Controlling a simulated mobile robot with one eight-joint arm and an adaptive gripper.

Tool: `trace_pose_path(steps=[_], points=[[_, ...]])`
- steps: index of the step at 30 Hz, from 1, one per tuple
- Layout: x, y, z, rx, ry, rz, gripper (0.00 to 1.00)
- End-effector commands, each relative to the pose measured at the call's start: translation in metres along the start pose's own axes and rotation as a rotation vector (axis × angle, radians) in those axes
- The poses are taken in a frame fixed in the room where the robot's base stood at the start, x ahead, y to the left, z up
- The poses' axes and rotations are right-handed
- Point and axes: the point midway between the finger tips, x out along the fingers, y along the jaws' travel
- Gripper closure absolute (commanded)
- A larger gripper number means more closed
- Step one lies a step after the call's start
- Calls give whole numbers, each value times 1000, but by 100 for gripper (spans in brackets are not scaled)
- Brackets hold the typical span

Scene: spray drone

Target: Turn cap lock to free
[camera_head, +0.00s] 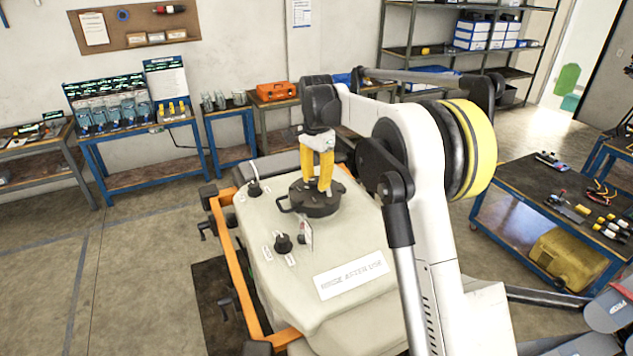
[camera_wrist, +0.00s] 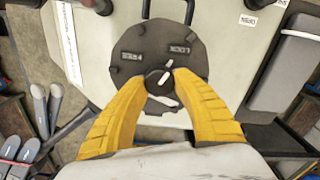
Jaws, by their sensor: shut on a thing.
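The round black cap (camera_head: 322,207) sits on top of the drone's pale tank (camera_head: 350,245), with a loop handle at its side. In the wrist view the cap (camera_wrist: 130,72) carries FREE and LOCK labels, FREE on the left and LOCK on the right. At its centre is a small dark lock knob (camera_wrist: 158,79) with white marks; one mark appears to slant up and right, toward the LOCK side. My gripper (camera_head: 317,184) points down from above. Its yellow fingers, also in the wrist view (camera_wrist: 161,80), are shut on the knob and partly hide its sides.
A smaller black knob (camera_head: 283,243) and a hanging tag (camera_head: 306,233) are on the tank near the cap. An orange frame (camera_head: 238,277) edges the drone. Blue workbenches stand along the wall, and a dark tool table (camera_head: 560,195) is at right. Open floor lies at left.

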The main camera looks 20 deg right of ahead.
Motion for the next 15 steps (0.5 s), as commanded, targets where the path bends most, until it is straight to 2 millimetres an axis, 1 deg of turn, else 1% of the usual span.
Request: trace_pose_path(steps=[5, 15], points=[[3, 0, 0, -110, -1, 1, 97], [3, -1, 1, -422, -1, 1, 97]])
